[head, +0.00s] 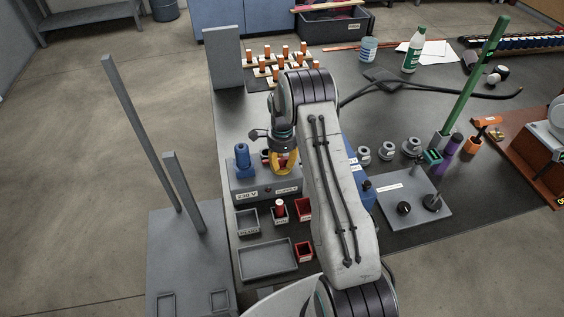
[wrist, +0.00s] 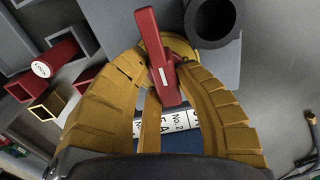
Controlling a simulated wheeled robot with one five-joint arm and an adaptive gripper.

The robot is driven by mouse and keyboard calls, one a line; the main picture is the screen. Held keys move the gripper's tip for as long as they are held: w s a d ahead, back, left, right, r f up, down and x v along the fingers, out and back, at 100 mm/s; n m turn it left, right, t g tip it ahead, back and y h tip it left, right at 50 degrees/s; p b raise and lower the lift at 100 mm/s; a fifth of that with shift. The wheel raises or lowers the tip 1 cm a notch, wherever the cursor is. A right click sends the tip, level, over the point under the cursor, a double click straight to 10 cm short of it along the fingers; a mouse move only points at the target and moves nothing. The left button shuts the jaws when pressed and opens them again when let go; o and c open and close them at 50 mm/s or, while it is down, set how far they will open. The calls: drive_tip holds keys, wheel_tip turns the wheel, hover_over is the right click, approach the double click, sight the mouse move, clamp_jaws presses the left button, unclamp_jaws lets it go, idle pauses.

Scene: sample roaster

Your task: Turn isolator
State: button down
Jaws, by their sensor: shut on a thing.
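The isolator's red handle (wrist: 157,60) runs slantwise between my yellow fingers in the wrist view, with a small pale mark on it. Part of its yellow round base (wrist: 182,48) shows behind the handle. My gripper (wrist: 165,72) is shut on the red handle. In the head view my gripper (head: 284,164) points down over the grey box (head: 258,191) with the 230 V label. There my fingers and arm hide most of the isolator.
A blue connector (head: 243,160) stands on the box just left of my gripper. Small red and grey bins (head: 247,221) and a grey tray (head: 267,260) lie in front. Wooden pieces with orange tops (head: 284,54) stand behind. A grey plate with knobs (head: 409,206) is at right.

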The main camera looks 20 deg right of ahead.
drive_tip(key=shift+f, duration=0.1)
drive_tip(key=m+b, duration=0.3)
drive_tip(key=m, duration=0.2)
drive_tip(key=shift+a+f, duration=0.1)
drive_tip(key=shift+a, duration=0.05)
drive_tip(key=m+b, duration=0.2)
drive_tip(key=m, duration=0.4)
drive_tip(key=shift+w+a, duration=0.1)
drive_tip(key=shift+m, duration=0.4)
drive_tip(key=c, duration=0.9)
unclamp_jaws()
drive_tip(key=shift+r+n, duration=0.2)
drive_tip(key=shift+n, duration=0.2)
